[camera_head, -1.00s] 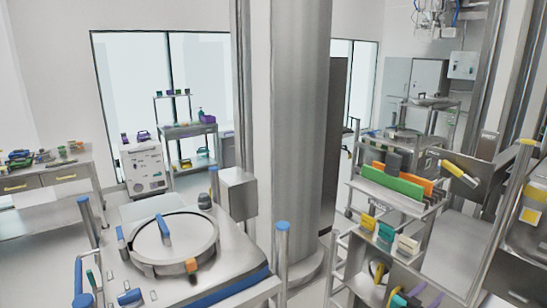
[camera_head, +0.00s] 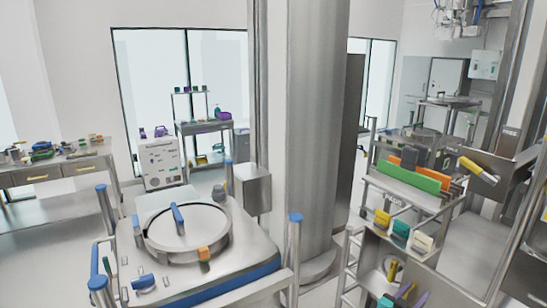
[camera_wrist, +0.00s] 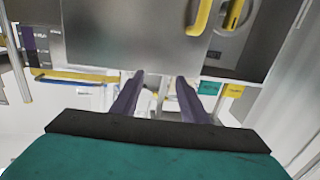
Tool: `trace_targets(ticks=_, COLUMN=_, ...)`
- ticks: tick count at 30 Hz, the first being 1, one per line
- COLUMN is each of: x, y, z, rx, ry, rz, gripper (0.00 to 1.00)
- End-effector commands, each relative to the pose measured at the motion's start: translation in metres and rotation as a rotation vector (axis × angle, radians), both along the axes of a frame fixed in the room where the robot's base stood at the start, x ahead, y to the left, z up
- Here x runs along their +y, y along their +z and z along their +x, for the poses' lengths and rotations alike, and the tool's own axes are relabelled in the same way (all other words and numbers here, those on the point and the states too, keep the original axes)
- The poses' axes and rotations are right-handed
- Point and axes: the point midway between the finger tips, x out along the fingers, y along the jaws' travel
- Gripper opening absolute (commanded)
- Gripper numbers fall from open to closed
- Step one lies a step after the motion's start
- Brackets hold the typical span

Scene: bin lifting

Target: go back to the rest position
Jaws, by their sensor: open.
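In the wrist view, my gripper (camera_wrist: 158,92) shows as two dark purple fingers standing apart. It is open, with nothing between the fingers. The fingertips appear in front of the lower edge of a grey steel panel (camera_wrist: 135,35); I cannot tell how far off it is. A steel bin with a round lid (camera_head: 188,228) stands at the lower left of the head view, apart from any visible part of my arm.
A tall round steel column (camera_head: 318,130) fills the middle of the head view. A shelved cart with green (camera_head: 408,178) and orange boards stands at the right. A steel bench (camera_head: 62,170) with small items is at the left. Open floor shows between bench and bin.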

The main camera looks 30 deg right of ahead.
Motion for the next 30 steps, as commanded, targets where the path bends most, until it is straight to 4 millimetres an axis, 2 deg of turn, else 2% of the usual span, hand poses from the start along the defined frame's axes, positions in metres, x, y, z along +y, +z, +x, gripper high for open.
trace_targets(ticks=1, x=0.010, y=-0.015, z=0.015, rx=0.004, ry=0.026, rz=0.005, gripper=0.41)
trace_targets(ticks=8, x=0.064, y=-0.062, z=0.079, rx=0.035, ry=0.153, rz=0.022, gripper=0.41)
trace_targets(ticks=14, x=0.120, y=-0.107, z=0.134, rx=0.087, ry=0.295, rz=0.044, gripper=0.41)
trace_targets(ticks=21, x=0.202, y=-0.171, z=0.195, rx=0.165, ry=0.503, rz=0.102, gripper=0.41)
trace_targets(ticks=30, x=0.315, y=-0.257, z=0.244, rx=0.281, ry=0.771, rz=0.210, gripper=0.41)
